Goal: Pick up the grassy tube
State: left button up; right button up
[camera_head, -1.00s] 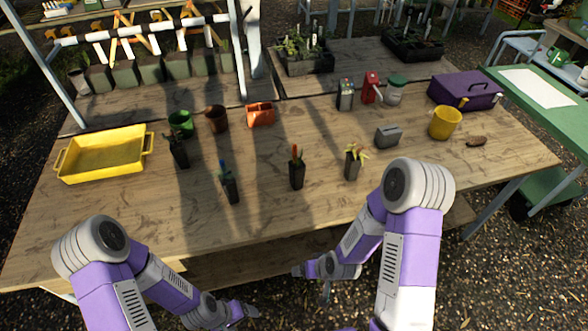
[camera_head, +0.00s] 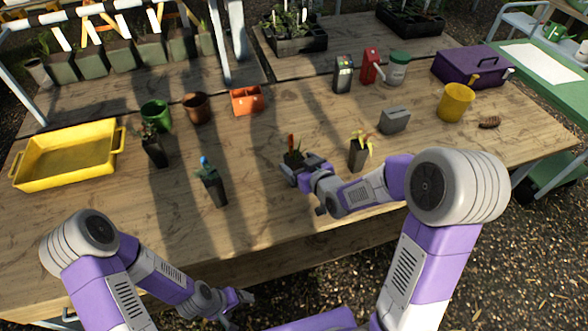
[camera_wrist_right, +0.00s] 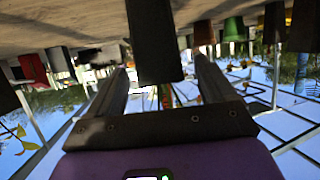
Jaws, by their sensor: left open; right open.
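Several dark square tubes with plants stand on the table. One (camera_head: 154,150) has dark green leaves, one (camera_head: 213,185) a blue tip, one (camera_head: 292,158) a red-orange tip, and one (camera_head: 358,153) yellow leaves. I cannot tell which is the grassy tube. My right gripper (camera_head: 301,165) is open at the red-orange-tipped tube and partly hides it. In the right wrist view, which looks upside down, a dark tube (camera_wrist_right: 153,45) stands between the spread fingers of that gripper (camera_wrist_right: 160,85). My left gripper (camera_head: 238,297) is open and empty in front of the table's edge.
A grey block (camera_head: 394,120), yellow pot (camera_head: 455,102) and purple toolbox (camera_head: 470,67) are at right. The table's front left is clear.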

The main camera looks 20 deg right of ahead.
jog(key=shift+x, duration=1.55)
jog(key=c, duration=1.2)
